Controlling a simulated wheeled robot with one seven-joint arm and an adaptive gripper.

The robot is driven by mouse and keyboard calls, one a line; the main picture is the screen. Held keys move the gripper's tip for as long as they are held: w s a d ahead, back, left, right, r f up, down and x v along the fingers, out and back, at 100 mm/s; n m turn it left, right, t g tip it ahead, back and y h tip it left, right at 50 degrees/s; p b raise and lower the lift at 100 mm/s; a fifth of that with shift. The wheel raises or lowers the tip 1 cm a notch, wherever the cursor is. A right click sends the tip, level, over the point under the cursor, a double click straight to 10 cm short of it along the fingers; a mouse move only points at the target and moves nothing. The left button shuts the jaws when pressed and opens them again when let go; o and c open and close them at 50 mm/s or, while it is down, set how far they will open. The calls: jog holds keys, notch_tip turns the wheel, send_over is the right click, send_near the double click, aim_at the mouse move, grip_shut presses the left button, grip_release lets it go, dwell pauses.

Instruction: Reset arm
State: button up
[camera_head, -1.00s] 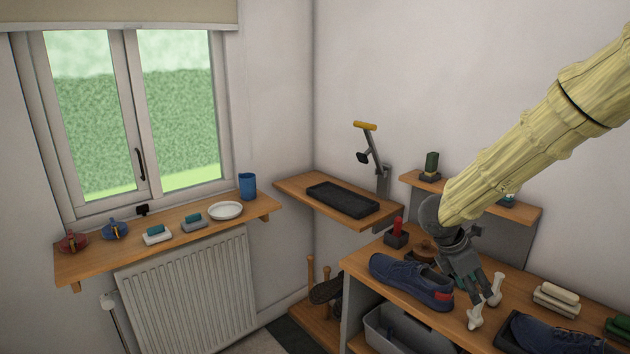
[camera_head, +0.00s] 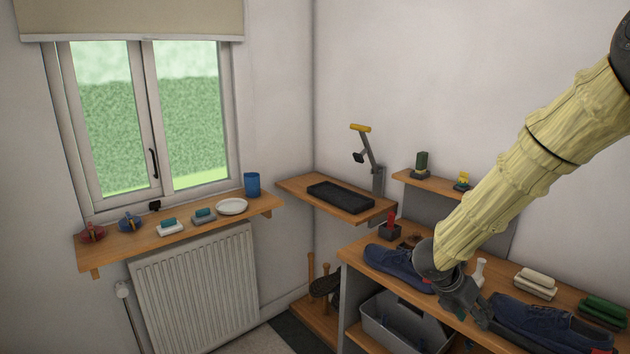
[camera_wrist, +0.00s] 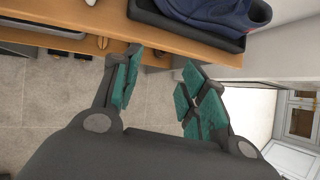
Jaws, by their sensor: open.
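My gripper (camera_head: 472,308) is low at the front edge of the bench (camera_head: 350,262) in the head view, in front of the shoes. In the wrist view my gripper (camera_wrist: 158,90) has its teal-padded fingers spread apart with nothing between them. Beyond the fingers are the bench edge (camera_wrist: 75,38) and grey floor. My sleeved forearm reaches in from the upper right and hides part of the bench top.
A blue shoe (camera_head: 390,262) is left of my gripper; another shoe (camera_head: 540,320) is close on its right. A grey bin (camera_head: 385,328) is below the bench top. Folded cloths (camera_head: 535,283) lie behind. The window shelf (camera_head: 180,235) is far left.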

jog(key=s+a+f+n+t+y, duration=0.15)
jog(key=s+f+n, duration=0.25)
jog(key=f+n, duration=0.45)
jog(key=s+a+f+n, duration=0.2)
jog(key=s+f+n, duration=0.2)
jog(key=f+n, duration=0.45)
jog(key=s+a+f+n+t, duration=0.1)
jog(key=s+f+n, duration=0.4)
jog(key=f+n, duration=0.35)
jog(key=s+a+f+n+g+y, duration=0.1)
jog(key=s+a+f+n+y, duration=0.1)
jog(key=s+n, duration=0.4)
jog(key=s+a+f+n+g+y, duration=0.1)
jog(key=s+a+f+n+y, duration=0.1)
jog(key=s+a+f+n, duration=0.2)
jog(key=s+a+f+n+g+y, duration=0.1)
jog(key=s+a+f+n, duration=0.3)
jog(key=s+n, duration=0.6)
jog(key=s+y, duration=0.1)
jog(key=s, duration=0.3)
jog(key=shift+s+g, duration=0.15)
jog(key=shift+g, duration=0.2)
